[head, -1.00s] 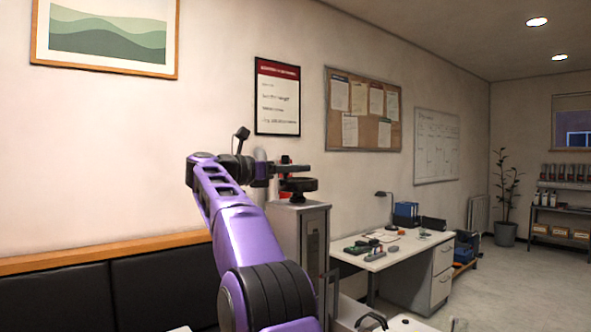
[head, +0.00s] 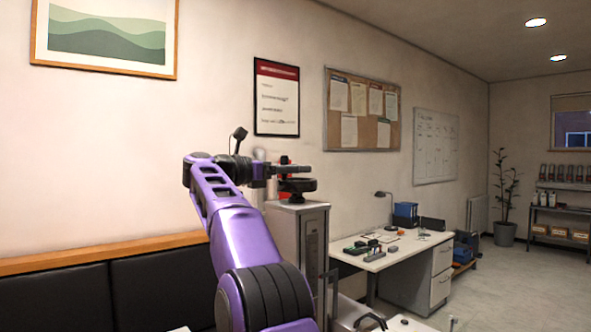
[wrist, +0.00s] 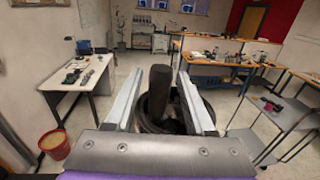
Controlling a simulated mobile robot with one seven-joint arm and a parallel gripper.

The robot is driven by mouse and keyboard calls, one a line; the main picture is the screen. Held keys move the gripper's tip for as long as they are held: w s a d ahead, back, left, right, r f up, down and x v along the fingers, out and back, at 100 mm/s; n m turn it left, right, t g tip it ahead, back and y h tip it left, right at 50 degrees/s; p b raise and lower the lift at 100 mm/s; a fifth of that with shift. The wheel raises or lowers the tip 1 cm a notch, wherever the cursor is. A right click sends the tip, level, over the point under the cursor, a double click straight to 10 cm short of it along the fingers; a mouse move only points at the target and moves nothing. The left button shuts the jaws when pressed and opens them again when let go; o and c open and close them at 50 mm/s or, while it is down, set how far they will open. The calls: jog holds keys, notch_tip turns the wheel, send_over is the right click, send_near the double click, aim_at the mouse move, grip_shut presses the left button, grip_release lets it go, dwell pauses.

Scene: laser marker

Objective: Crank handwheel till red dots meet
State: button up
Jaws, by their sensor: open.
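The black handwheel (head: 297,186) sits on top of a grey cabinet-like column (head: 314,240) in the head view. In the wrist view its dark rim (wrist: 213,110) shows behind and between my fingers, and its upright black crank handle (wrist: 158,92) stands between them. My gripper (wrist: 160,76) is open, one pale finger on each side of the handle. I cannot tell whether either finger touches it. In the head view my gripper (head: 308,169) is level with the top of the handwheel. I cannot make out the red dots in either view.
A white desk (head: 385,255) with small items and a lamp stands to the right. A dark padded bench (head: 60,300) runs along the wall at left. The wrist view shows a red bin (wrist: 54,145) on the floor and blue-edged workbenches (wrist: 215,62) beyond.

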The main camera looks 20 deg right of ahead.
jog(key=s+a, duration=0.2)
jog(key=a, duration=0.9)
jog(key=shift+a, duration=0.25)
jog(key=shift+o, duration=0.2)
